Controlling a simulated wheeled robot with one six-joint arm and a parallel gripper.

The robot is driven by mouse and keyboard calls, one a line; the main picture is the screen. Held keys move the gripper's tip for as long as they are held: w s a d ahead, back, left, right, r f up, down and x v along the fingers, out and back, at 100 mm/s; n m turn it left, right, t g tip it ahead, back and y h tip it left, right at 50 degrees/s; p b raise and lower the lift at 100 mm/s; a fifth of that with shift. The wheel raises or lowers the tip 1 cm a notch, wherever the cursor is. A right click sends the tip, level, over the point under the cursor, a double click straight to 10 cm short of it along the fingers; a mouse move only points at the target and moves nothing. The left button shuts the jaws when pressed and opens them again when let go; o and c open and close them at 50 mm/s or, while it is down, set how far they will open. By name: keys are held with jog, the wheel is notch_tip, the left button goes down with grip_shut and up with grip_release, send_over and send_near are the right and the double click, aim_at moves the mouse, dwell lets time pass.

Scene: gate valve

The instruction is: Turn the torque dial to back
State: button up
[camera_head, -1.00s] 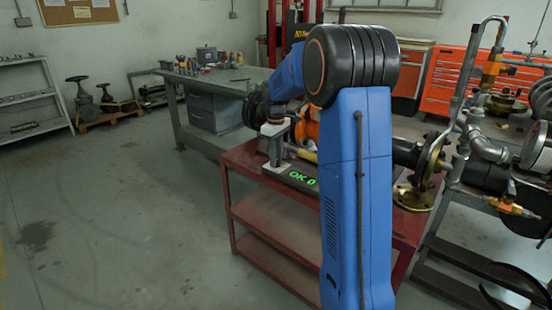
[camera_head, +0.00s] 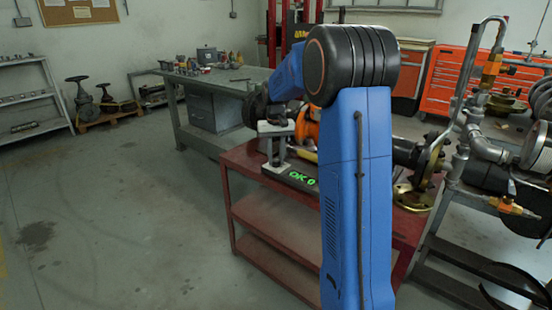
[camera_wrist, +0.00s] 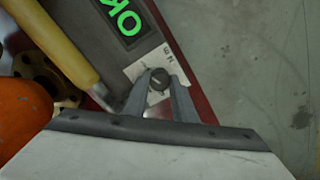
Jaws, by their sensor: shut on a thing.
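The torque dial (camera_wrist: 158,80) is a small dark round knob in the wrist view. It stands on a grey unit with a green lit display (camera_wrist: 122,18), over a white label whose letters are partly covered. In the wrist view my gripper (camera_wrist: 157,88) has one finger on each side of the dial and is shut on it. In the head view my gripper (camera_head: 276,152) points down at the left end of the unit, whose display (camera_head: 303,178) reads OK 0. The dial itself is too small to make out there.
The unit lies on a red cart (camera_head: 262,215). A yellow bar (camera_wrist: 62,45) and an orange part (camera_wrist: 22,115) are close beside the unit. A grey workbench (camera_head: 185,100) stands behind.

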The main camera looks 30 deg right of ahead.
aim_at(276, 160)
jog(key=shift+m, duration=0.5)
jog(key=o, duration=1)
jog(key=shift+o, duration=0.2)
jog(key=shift+r, duration=0.1)
notch_tip(276, 160, up, 17)
jog(key=shift+r, duration=0.15)
